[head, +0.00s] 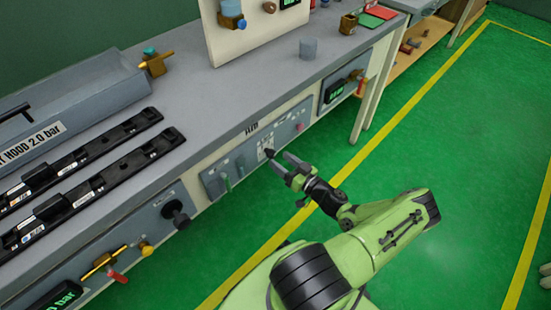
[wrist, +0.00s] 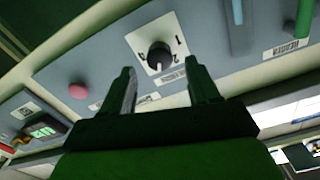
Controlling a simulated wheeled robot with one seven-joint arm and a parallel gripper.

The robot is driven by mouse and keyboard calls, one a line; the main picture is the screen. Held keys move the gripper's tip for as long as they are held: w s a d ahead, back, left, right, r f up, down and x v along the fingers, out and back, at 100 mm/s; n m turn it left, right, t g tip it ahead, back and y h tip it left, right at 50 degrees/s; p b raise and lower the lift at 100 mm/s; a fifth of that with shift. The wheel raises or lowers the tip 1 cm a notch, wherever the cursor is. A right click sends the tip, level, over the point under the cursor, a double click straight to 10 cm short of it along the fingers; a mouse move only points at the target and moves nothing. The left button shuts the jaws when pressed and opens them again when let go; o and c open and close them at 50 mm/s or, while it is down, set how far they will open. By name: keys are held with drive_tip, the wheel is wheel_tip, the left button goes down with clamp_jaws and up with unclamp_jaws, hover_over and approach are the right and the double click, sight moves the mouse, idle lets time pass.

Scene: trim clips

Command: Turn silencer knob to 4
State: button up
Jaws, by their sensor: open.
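The knob (wrist: 158,55) is dark and round, on a white square plate with printed numbers, in the upper middle of the wrist view. In the head view the knob (head: 269,153) is a small dark spot on the grey front panel under the bench edge. My gripper (wrist: 160,74) is open and empty, its fingers toward the panel, with the knob between and beyond the fingertips. In the head view my gripper (head: 279,162) is close to the knob; contact cannot be told.
A pink button (wrist: 78,90) sits beside the knob plate. Blue and green handles (wrist: 303,18) are on its other side, near a label reading HEADER. A black knob (head: 176,213) and yellow and red valves (head: 105,263) stick out farther left. Green floor (head: 400,150) is clear on the right.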

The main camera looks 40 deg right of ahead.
sight(275, 155)
drive_tip(key=w, duration=0.3)
drive_tip(key=shift+w, duration=0.3)
drive_tip(key=c, duration=1)
drive_tip(key=shift+c, duration=0.2)
drive_tip(key=shift+m, duration=0.3)
drive_tip(key=m, duration=1.1)
drive_tip(key=shift+d+f, duration=0.1)
drive_tip(key=shift+m, duration=0.3)
